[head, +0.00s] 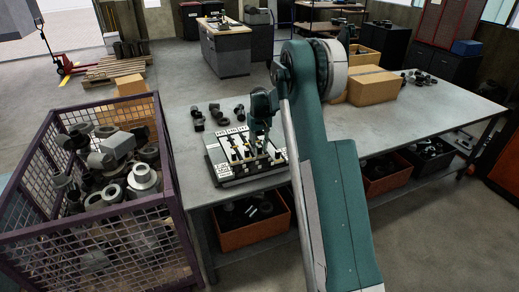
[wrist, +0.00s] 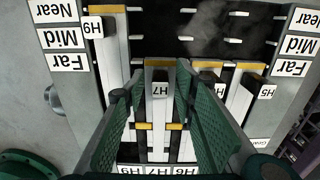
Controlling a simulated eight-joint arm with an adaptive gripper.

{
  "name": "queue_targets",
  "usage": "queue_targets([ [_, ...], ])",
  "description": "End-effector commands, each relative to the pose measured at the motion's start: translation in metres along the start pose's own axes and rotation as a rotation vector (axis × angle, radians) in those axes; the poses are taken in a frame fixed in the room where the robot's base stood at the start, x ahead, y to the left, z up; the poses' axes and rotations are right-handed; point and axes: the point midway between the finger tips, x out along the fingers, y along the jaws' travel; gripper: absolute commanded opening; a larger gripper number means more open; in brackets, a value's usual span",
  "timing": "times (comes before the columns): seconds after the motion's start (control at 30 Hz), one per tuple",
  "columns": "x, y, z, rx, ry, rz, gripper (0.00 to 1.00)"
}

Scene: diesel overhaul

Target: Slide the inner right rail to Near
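The rail board (head: 213,151) lies on the workbench; the wrist view shows its labels upside down. Near is at the top of that view, then Mid, then Far. The white rail tagged H7 (wrist: 159,90) is the inner right one when the labels are read upright. Its orange end bar is about level with Far. My gripper (wrist: 160,76) is open, with one green finger on each side of the H7 rail; contact cannot be told. The H6 rail (wrist: 222,90) and H5 rail (wrist: 267,91) also end around Far. The H9 rail (wrist: 94,27) reaches Near.
Dark metal parts (head: 219,114) lie on the bench (head: 180,112) just behind the board. A purple mesh crate (head: 160,120) of fittings stands at the left. A cardboard box (head: 372,86) is on the bench behind my arm. The bench right of my arm is mostly clear.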

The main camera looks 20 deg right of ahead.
Motion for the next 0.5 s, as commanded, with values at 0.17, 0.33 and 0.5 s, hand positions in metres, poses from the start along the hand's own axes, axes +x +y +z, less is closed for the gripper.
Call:
queue_targets([
  [0.17,0.0002,0.0000,0.0001,0.000,0.000,0.000,0.28],
  [0.33,0.0001,0.0000,0.0001,0.000,0.000,0.000,0.14],
  [0.5,0.0000,0.0000,0.0001,0.000,0.000,0.000,0.00],
])
